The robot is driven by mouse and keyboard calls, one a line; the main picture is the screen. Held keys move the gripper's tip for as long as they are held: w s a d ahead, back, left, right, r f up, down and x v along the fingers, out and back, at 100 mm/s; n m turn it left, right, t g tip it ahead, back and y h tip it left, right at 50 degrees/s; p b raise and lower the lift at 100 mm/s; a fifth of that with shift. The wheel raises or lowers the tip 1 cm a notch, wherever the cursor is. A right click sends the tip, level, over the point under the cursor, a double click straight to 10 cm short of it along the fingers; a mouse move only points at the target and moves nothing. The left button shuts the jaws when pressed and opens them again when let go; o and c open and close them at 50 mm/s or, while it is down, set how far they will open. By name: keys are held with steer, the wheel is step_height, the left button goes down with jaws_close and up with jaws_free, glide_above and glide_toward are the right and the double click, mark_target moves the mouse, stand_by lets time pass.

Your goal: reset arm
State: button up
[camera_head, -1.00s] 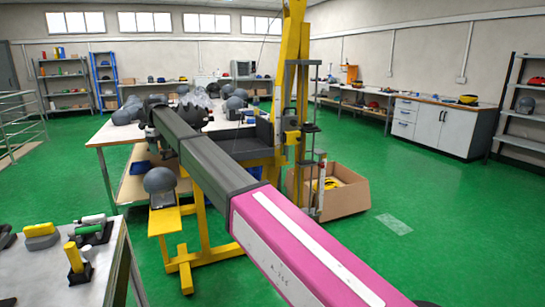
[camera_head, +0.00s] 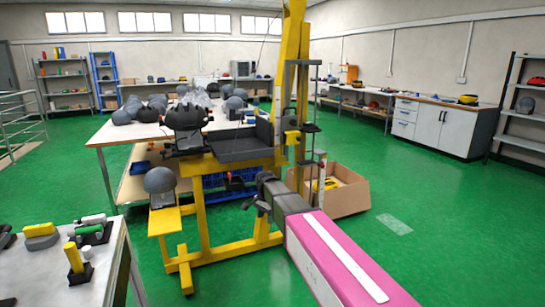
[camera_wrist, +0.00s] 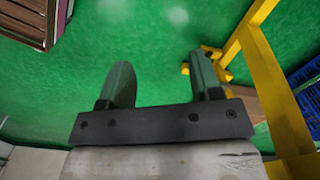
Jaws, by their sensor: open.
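My arm, with its pink and dark grey links, reaches from the lower right of the head view. My gripper (camera_head: 258,200) is at its far end, in front of the yellow drop tower (camera_head: 291,75) and low beside its frame. In the wrist view my gripper (camera_wrist: 160,88) has its two fingers wide apart with nothing between them, above the green floor. The yellow frame (camera_wrist: 275,90) stands to the right of the fingers there, apart from them.
A grey headform (camera_head: 159,181) sits on a yellow stand left of the tower. A cardboard box (camera_head: 345,192) stands on the floor behind my arm. A table (camera_head: 50,275) with tools is at the lower left. The green floor (camera_head: 450,205) at the right is clear.

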steer(key=s+d+f+n, duration=0.4)
steer(key=s+d, duration=0.6)
steer(key=d, duration=0.1)
steer(key=s+d+f+n, duration=0.4)
steer(key=s+d+f, duration=0.1)
steer(key=s+d, duration=0.6)
steer(key=shift+f+n, duration=0.2)
steer(key=shift+n, duration=0.2)
